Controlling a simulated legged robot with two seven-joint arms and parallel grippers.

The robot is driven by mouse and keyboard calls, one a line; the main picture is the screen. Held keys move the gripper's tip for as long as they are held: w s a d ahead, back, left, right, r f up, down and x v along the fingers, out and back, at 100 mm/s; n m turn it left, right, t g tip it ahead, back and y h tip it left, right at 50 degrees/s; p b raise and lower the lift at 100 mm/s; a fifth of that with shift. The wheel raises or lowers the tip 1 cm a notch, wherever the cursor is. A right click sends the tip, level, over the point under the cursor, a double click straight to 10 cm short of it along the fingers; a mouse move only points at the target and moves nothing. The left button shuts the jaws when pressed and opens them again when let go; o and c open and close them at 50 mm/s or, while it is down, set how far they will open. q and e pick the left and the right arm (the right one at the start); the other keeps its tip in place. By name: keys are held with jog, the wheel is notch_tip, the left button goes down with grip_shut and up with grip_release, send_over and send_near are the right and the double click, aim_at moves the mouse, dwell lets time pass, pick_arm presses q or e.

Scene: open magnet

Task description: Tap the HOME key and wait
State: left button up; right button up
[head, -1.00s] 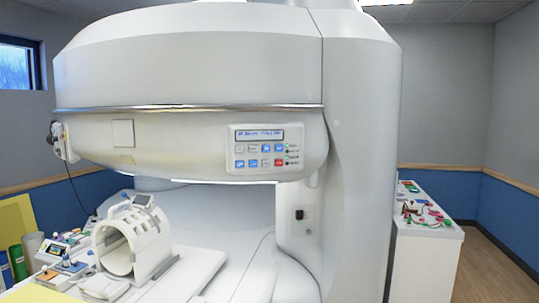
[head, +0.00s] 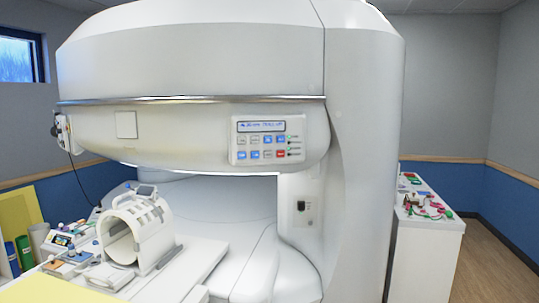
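A control panel (head: 268,139) sits on the front of the large white magnet (head: 190,60), right of its middle. It has a lit display (head: 262,126) on top and two rows of small keys, several blue, some pale and one red (head: 281,154). The key labels are too small to read, so I cannot tell which is HOME. Small indicator lights (head: 292,144) line the panel's right side. Neither of my grippers is in view.
A white patient table (head: 190,262) with a white head coil (head: 135,230) stands below the magnet at left. Small items crowd its left side. A white cabinet (head: 428,255) with coloured items stands at right. Floor (head: 490,265) beyond it is clear.

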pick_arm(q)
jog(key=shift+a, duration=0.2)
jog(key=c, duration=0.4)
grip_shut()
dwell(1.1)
